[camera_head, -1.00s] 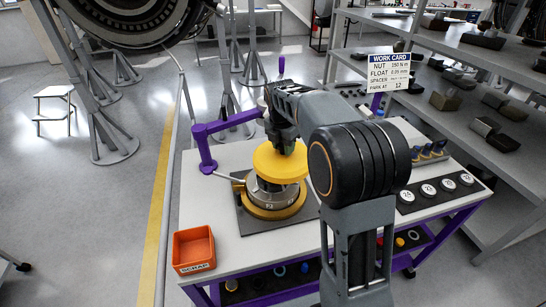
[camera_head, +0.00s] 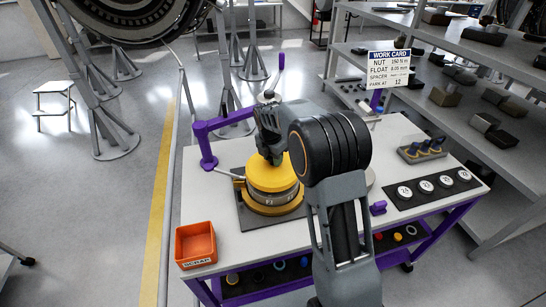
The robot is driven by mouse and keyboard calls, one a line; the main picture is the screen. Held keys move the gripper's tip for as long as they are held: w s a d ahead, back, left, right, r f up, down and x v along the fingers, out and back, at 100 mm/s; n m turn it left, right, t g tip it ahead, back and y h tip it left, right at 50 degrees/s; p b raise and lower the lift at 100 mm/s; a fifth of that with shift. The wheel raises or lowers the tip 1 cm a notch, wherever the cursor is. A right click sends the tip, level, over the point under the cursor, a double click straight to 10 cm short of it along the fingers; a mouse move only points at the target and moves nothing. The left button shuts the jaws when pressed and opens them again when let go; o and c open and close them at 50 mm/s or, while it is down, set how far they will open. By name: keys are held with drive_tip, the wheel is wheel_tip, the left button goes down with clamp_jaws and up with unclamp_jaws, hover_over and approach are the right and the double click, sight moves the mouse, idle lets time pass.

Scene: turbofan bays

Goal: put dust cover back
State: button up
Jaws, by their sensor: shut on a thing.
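The yellow dust cover (camera_head: 273,174) is a round disc on top of the grey metal cylinder (camera_head: 264,198), which stands on a yellow ring base (camera_head: 273,208) on the workbench. My gripper (camera_head: 271,157) points down from above and is shut on the cover near its top centre. The cover looks level and appears to rest on, or be very close to, the cylinder. The fingertips are partly hidden, and I cannot tell whether the cover is fully seated.
A purple arm (camera_head: 208,146) stands at the bench's left rear. An orange scrap bin (camera_head: 195,245) sits at front left. Numbered white discs (camera_head: 426,186) lie on a dark mat at right, before a small grey holder (camera_head: 423,152). The work card (camera_head: 388,69) stands behind. Bench surface near the bin is clear.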

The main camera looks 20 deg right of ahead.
drive_tip(key=shift+f+b, duration=0.35)
drive_tip(key=shift+f, duration=0.25)
drive_tip(key=o, duration=1)
drive_tip(key=shift+r, duration=0.15)
